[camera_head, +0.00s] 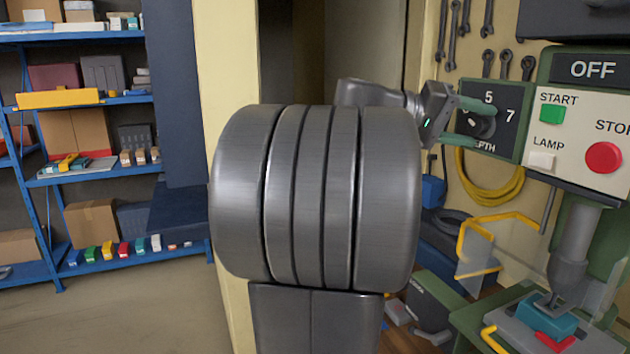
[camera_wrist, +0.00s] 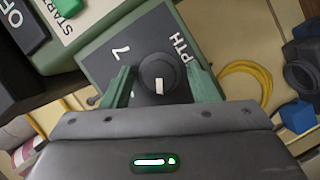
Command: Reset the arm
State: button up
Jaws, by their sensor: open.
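My gripper (camera_head: 480,123) is open at the panel marked DEPTH (camera_head: 508,125), with its green fingers above and below the dark round knob (camera_head: 484,127). In the wrist view the fingers of my gripper (camera_wrist: 158,78) stand on either side of the knob (camera_wrist: 158,70), with gaps showing on both sides. A white mark on the knob points down in that view, toward my gripper's body. The numbers 5 and 7 show on the panel; the rest of the dial is partly hidden by the fingers.
Right of the dial is a control box with a dark OFF display (camera_head: 592,68), green START button (camera_head: 551,114), white LAMP button (camera_head: 541,160) and red stop button (camera_head: 603,157). Below stands a press (camera_head: 572,250) with a clear guard. Blue shelves (camera_head: 100,173) stand left.

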jog(key=shift+s+a+r+m, duration=0.1)
jog(key=shift+r+m, duration=0.1)
jog(key=shift+m, duration=0.3)
jog(key=m+t+y+p, duration=0.1)
jog(key=m, duration=0.2)
jog(key=shift+s+t+y, duration=0.1)
jog(key=shift+t+y, duration=0.2)
jog(key=shift+y, duration=0.1)
jog(key=m+t+y+p, duration=0.1)
jog(key=m+t+p, duration=0.1)
jog(key=m, duration=0.1)
jog(key=shift+s+r, duration=0.1)
jog(key=shift+a, duration=0.25)
jog(key=shift+b+v, duration=0.3)
jog(key=shift+v, duration=0.6)
jog(key=shift+s, duration=0.1)
